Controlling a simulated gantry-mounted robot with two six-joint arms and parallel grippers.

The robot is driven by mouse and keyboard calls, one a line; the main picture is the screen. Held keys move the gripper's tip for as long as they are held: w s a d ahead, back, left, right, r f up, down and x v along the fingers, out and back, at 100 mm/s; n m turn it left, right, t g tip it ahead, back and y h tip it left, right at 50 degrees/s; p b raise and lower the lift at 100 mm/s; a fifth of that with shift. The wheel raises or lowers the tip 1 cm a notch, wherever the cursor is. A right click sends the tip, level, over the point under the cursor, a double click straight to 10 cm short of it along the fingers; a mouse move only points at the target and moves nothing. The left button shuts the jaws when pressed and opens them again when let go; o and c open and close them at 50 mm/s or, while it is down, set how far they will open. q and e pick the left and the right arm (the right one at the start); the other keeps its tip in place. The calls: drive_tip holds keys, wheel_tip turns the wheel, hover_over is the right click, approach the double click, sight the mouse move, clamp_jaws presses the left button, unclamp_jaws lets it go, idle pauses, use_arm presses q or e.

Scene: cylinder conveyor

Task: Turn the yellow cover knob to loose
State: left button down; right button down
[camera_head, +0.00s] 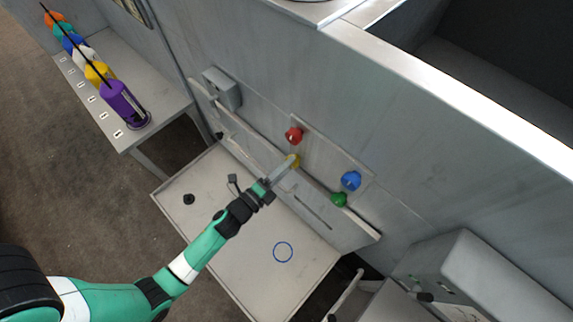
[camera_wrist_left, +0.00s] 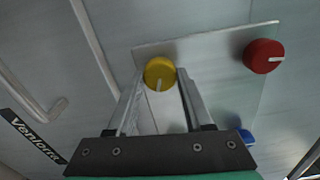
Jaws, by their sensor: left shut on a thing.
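The yellow cover knob (camera_head: 294,160) is on the grey wall panel, among red, blue and green knobs. In the left wrist view the yellow knob (camera_wrist_left: 160,74) sits between the fingertips, and its pale pointer mark points down and slightly left. My left gripper (camera_head: 289,165) is shut on the yellow knob, with one finger on each side of it; it also shows in the left wrist view (camera_wrist_left: 160,82). The fingers partly hide the knob in the head view. My right gripper is not in view.
The red knob (camera_head: 294,135), blue knob (camera_head: 351,180) and green knob (camera_head: 339,199) stand close by. A grey tray table (camera_head: 240,255) with a blue ring mark lies below. A side shelf (camera_head: 150,104) holds several coloured cylinders. A grey box (camera_head: 222,88) is on the wall.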

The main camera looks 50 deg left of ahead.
use_arm(q)
drive_tip(key=n+p, duration=0.5)
drive_tip(key=n, duration=1.5)
idle(0.3)
drive_tip(key=shift+c, duration=1.5)
unclamp_jaws()
drive_tip(key=shift+s+p, duration=0.1)
drive_tip(key=shift+p, duration=0.2)
